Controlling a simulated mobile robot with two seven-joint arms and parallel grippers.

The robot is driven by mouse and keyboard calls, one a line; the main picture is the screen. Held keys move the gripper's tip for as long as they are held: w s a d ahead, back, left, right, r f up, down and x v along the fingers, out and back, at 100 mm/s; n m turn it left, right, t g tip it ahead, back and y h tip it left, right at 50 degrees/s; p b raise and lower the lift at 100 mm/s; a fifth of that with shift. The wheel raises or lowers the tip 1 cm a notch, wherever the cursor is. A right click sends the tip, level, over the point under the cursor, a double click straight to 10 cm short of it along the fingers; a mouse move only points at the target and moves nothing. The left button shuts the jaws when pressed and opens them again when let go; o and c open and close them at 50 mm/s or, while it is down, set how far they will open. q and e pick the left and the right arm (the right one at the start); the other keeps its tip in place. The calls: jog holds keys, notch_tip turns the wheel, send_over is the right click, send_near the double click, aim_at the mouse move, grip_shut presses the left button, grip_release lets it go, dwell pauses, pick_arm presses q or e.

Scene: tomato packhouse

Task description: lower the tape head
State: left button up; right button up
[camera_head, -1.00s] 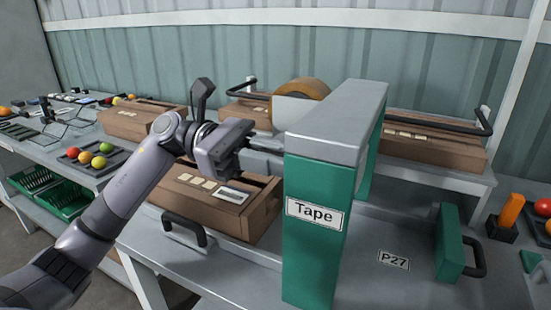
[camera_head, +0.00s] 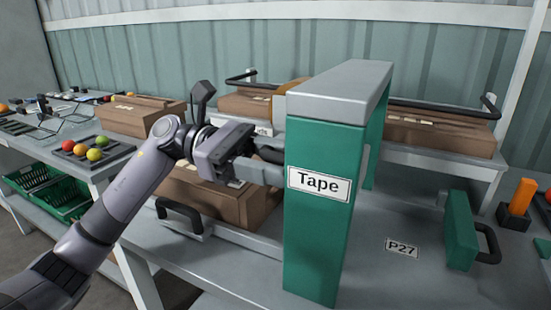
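The tape machine is a green arch with a grey top (camera_head: 340,92) and a "Tape" label (camera_head: 319,185) on its near post. Only a small piece of the brown tape roll (camera_head: 289,88) shows left of the grey top; the rest of the tape head is hidden behind the arch. My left gripper (camera_head: 265,163) reaches in from the left, pointing right at the near post. Its fingertips pass behind the post's left edge, so their opening and any grip on the tape head are hidden. My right gripper is out of view.
A cardboard carton (camera_head: 209,198) lies below my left gripper, beside a black handle (camera_head: 180,213). More cartons (camera_head: 440,133) stand on the back shelf. A green block with a black handle (camera_head: 462,230) is at right, near the P27 label (camera_head: 401,248). Tomatoes sit in a tray (camera_head: 117,149) at left.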

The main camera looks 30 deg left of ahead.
pick_arm(q)
jog(key=shift+s+a+b, duration=0.2)
jog(key=shift+a+b, duration=0.25)
jog(key=shift+a, duration=3.15)
